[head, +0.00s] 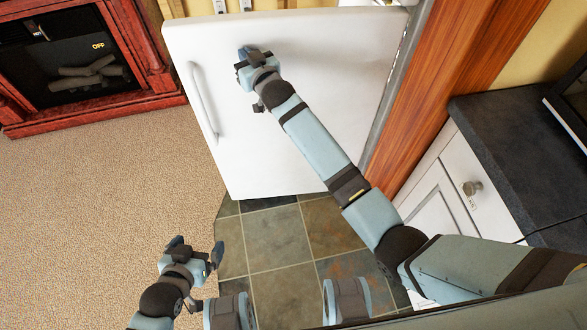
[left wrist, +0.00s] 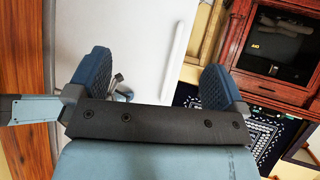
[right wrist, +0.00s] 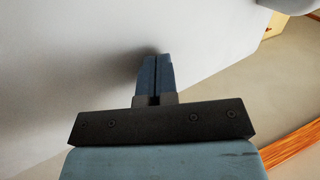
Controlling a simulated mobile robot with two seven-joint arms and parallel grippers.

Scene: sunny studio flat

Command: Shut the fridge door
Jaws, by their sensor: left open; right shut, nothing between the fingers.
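The white fridge door (head: 300,130) fills the middle of the head view, its handle (head: 202,100) on its left side. It appears to stand open; a narrow grey strip of the fridge (head: 392,85) shows along its right edge. My right gripper (head: 243,56) is shut and empty at the upper left of the door's face. In the right wrist view, its fingertips (right wrist: 155,58) are at the white door surface (right wrist: 70,60); contact cannot be told. My left gripper (head: 196,246) is open and empty, below and left of the door. The door also shows in the left wrist view (left wrist: 145,40).
A red wooden fireplace (head: 150,50) stands at the upper left. Beige carpet (head: 90,190) is clear to the left, and dark tiles (head: 275,235) lie below the door. A wooden panel (head: 425,95) and a white cabinet with a dark counter (head: 515,150) stand to the right.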

